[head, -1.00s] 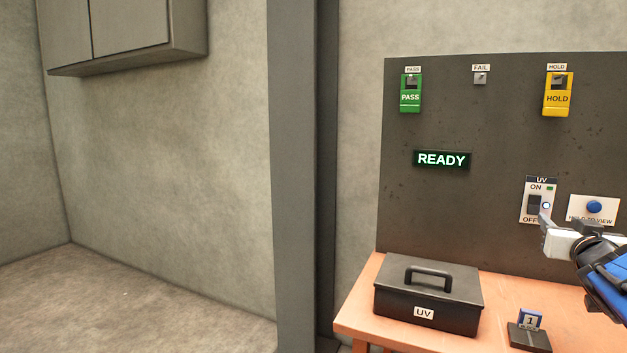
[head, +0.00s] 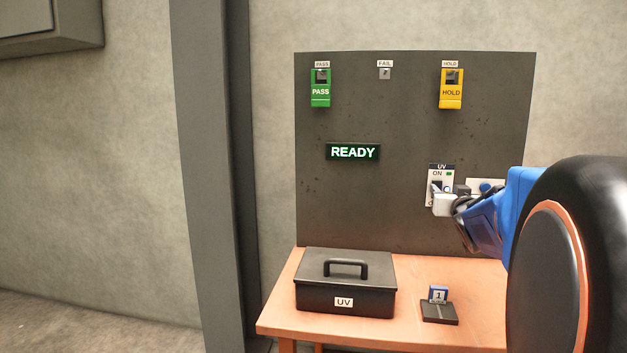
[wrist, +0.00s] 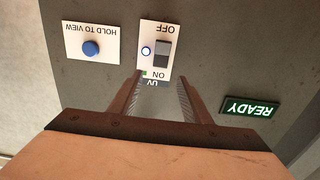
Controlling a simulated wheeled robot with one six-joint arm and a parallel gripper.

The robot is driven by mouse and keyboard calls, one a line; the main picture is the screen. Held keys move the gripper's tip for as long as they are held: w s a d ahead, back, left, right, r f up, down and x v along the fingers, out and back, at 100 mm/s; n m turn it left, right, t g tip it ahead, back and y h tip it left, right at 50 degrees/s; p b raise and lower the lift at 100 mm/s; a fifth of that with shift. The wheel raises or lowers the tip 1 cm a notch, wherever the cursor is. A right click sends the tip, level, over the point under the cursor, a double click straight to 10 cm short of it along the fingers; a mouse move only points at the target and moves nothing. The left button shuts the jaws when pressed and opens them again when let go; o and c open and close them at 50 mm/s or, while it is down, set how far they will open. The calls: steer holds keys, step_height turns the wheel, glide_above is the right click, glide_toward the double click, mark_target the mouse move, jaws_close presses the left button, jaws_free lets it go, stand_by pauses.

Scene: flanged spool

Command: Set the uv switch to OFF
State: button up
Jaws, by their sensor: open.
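The UV switch plate (head: 434,172) is white, on the dark panel, with ON at the top and a green mark beside it. It shows upside down in the wrist view (wrist: 150,31), with a grey rocker (wrist: 162,52) and a round white light with a blue rim. I cannot tell clearly which way the rocker is tipped. My gripper (head: 440,190) is in front of the plate's lower part and hides much of OFF in the head view. In the wrist view my gripper (wrist: 158,88) is open and empty, its fingertips near the plate's ON end. Contact cannot be told.
A HOLD TO VIEW plate with a blue button (wrist: 91,48) is beside the switch. A lit READY sign (head: 353,152), a green PASS tag (head: 320,92) and a yellow HOLD tag (head: 451,92) are on the panel. A black UV box (head: 345,285) and a small stand (head: 439,311) are on the table.

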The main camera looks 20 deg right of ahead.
mark_target(438, 182)
steer(key=shift+x, duration=3.8)
